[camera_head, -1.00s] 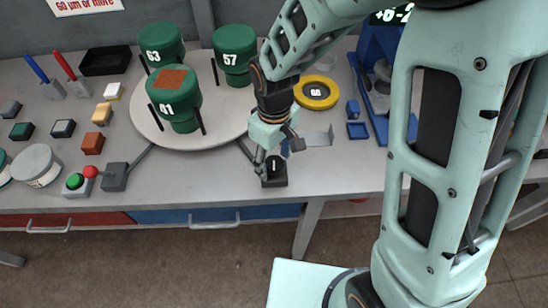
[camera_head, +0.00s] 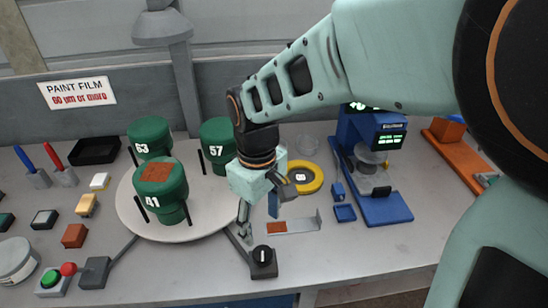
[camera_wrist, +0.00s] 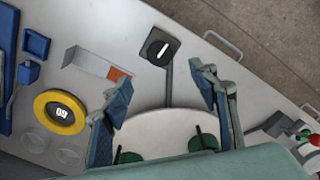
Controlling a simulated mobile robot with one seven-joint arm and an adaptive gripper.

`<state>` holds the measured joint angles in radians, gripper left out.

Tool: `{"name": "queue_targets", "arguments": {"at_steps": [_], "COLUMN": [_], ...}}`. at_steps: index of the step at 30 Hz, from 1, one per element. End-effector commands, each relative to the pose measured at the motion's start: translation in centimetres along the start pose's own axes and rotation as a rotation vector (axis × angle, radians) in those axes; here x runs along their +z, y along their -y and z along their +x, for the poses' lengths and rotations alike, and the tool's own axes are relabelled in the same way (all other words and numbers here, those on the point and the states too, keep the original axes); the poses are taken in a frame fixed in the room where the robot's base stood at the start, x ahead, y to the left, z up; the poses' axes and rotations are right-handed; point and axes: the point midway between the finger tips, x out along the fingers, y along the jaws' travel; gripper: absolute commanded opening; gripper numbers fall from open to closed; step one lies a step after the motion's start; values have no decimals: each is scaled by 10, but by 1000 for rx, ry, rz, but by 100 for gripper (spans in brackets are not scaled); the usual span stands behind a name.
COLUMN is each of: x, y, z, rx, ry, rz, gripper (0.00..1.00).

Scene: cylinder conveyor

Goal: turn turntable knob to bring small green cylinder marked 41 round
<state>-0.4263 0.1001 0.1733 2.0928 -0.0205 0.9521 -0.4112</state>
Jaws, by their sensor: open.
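The green cylinder marked 41 (camera_head: 160,192), with a rust-brown patch on top, stands at the front of the round white turntable (camera_head: 210,222). Green cylinders marked 63 (camera_head: 150,138) and 57 (camera_head: 218,142) stand behind it. The black knob (camera_head: 262,257) with a white pointer line sits on a dark block at the table's front, joined to the turntable by a bar. It also shows in the wrist view (camera_wrist: 158,50). My gripper (camera_head: 257,208) is open and empty, above and behind the knob, apart from it. In the wrist view its fingers (camera_wrist: 165,95) are spread.
A yellow ring (camera_head: 302,178) and a metal plate with an orange patch (camera_head: 290,227) lie right of the turntable. A blue instrument (camera_head: 375,170) stands farther right. Buttons, small blocks and a black tray (camera_head: 95,150) fill the left side.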

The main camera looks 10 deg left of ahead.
Motion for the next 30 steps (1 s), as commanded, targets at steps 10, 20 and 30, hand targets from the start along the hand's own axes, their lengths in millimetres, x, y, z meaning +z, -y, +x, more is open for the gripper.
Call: {"name": "queue_targets", "arguments": {"at_steps": [10, 20, 30], "x": [-2, -2, 0], "y": [-1, -2, -1], "z": [10, 18, 30], "rx": [4, 4, 1], "ry": [-3, -4, -2], "rz": [14, 77, 93], "gripper": [54, 54, 54]}}
